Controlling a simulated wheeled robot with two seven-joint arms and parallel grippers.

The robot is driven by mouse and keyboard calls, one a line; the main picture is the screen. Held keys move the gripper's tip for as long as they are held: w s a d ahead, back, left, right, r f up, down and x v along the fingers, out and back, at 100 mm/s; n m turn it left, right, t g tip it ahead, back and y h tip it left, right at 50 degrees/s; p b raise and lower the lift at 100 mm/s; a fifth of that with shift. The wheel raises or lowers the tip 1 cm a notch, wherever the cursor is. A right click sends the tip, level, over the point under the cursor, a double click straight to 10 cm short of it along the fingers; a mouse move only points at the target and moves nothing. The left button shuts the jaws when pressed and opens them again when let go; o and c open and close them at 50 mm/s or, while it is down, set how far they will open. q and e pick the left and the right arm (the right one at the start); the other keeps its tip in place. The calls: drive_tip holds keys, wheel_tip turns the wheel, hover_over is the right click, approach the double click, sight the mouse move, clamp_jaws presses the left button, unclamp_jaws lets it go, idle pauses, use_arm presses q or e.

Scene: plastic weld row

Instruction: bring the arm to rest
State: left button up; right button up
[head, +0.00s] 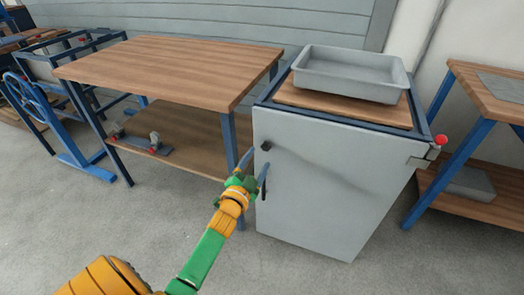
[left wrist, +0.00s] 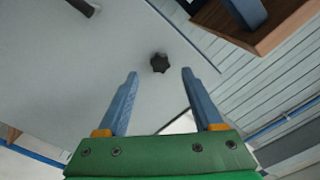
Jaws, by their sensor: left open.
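My left arm, orange and green, reaches in from the lower left of the head view. Its left gripper (head: 252,174) is in front of the left part of the grey cabinet door (head: 335,185). In the left wrist view the two blue fingers of the left gripper (left wrist: 160,90) are apart with nothing between them. A dark star-shaped knob (left wrist: 160,63) shows beyond the fingertips, and it also shows on the door in the head view (head: 266,146). The gripper looks apart from the knob. My right gripper is not in view.
A grey tray (head: 350,75) stands on the cabinet's wooden top. A wooden workbench (head: 170,68) with a lower shelf stands to the left. Another bench with blue legs (head: 455,165) stands at the right, near a red button (head: 441,139). The grey floor in front is clear.

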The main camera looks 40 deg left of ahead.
use_arm(q)
drive_tip(key=v, duration=0.2)
drive_tip(key=shift+s, duration=0.3)
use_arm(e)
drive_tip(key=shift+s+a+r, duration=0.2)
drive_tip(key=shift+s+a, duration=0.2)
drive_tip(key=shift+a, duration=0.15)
